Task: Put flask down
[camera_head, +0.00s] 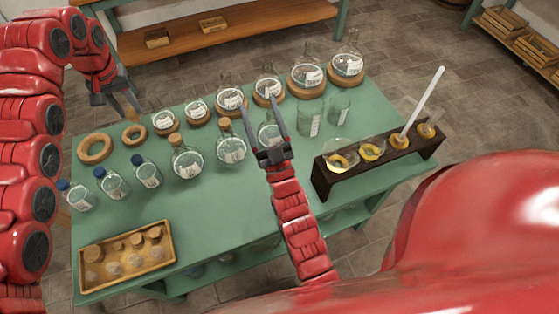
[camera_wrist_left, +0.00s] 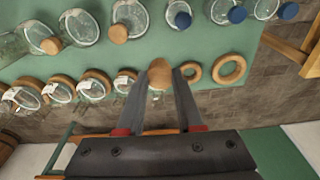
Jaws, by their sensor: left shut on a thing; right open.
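My left gripper (camera_head: 130,112) is over the far left part of the green table (camera_head: 210,255), near the small cork rings. In the left wrist view its fingers (camera_wrist_left: 160,88) close on a small brownish thing with a white label, seemingly a small flask (camera_wrist_left: 159,75); its glass is hard to make out. Small labelled flasks (camera_head: 164,123) sit on cork rings in the back row, with larger flasks (camera_head: 307,75) to the right. Two cork rings (camera_head: 95,148) (camera_head: 133,134) are empty. My right gripper (camera_head: 264,122) is open, its fingers in front of a flask at mid-table.
Blue-capped bottles (camera_head: 146,171) and round flasks (camera_head: 187,162) stand nearer the front. A wooden tray of stoppers (camera_head: 168,228) lies front left. A dark rack (camera_head: 325,180) with a tall white rod (camera_head: 425,103) stands right. The table's front middle is clear.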

